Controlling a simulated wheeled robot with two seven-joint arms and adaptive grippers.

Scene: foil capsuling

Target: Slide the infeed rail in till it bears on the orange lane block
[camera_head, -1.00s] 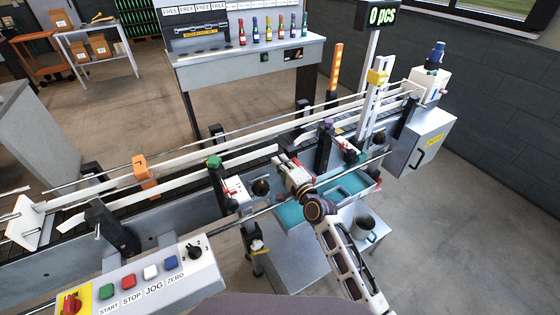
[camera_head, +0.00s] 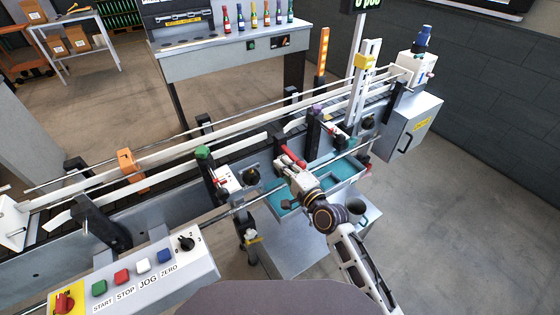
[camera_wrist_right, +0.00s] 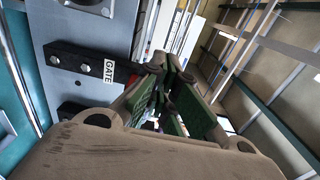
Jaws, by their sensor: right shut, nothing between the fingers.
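The orange lane block (camera_head: 130,165) sits over the conveyor lane at left in the head view. The infeed rail (camera_head: 240,145) is the long white near-side strip, beside the green-knobbed post (camera_head: 203,152). I cannot tell whether rail and block touch. My right gripper (camera_head: 284,158) is right of that post, above the teal tray, close to a red part. In the right wrist view the gripper's green-padded fingers (camera_wrist_right: 168,98) are closed with nothing between them. A black bar labelled GATE (camera_wrist_right: 85,64) is beside them. My left gripper is not in view.
The control panel (camera_head: 135,278) with coloured buttons is at the front left. A black knob (camera_head: 252,177) and a purple-knobbed post (camera_head: 316,110) flank the gripper. The teal tray (camera_head: 345,183) lies beneath my right arm. Open floor is at right.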

